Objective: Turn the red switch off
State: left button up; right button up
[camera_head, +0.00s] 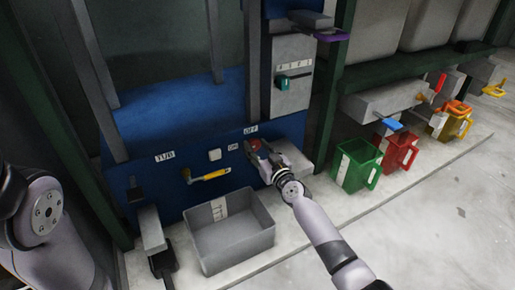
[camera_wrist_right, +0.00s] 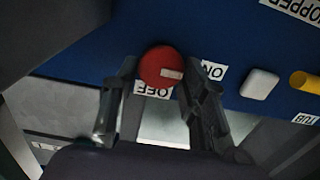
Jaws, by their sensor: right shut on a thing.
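The red switch (camera_wrist_right: 160,64) is a round knob on the blue panel, with a white mark that points right towards the ON label (camera_wrist_right: 213,70) in the wrist view. The OFF label (camera_wrist_right: 153,90) lies just below the knob there. My right gripper (camera_wrist_right: 158,82) has one finger on each side of the knob and is shut on it. In the head view the red switch (camera_head: 255,144) is partly covered by my right gripper (camera_head: 262,154).
A yellow handle (camera_head: 210,174) and a white button (camera_head: 214,155) sit left of the switch. A grey tub (camera_head: 232,246) stands below. Green (camera_head: 353,174), red (camera_head: 402,160) and yellow buckets stand to the right. The floor at the lower right is clear.

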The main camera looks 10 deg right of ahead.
jog(key=c, duration=0.4)
jog(key=m, duration=0.4)
jog(key=shift+f, duration=0.1)
jog(key=m+b, duration=0.1)
jog(key=m, duration=0.3)
jog(key=shift+d, duration=0.15)
jog(key=m, duration=0.5)
jog(key=shift+f, duration=0.1)
jog(key=m, duration=0.4)
jog(key=shift+d+f+m, duration=0.1)
jog(key=shift+m, duration=0.3)
jog(key=shift+c, duration=0.2)
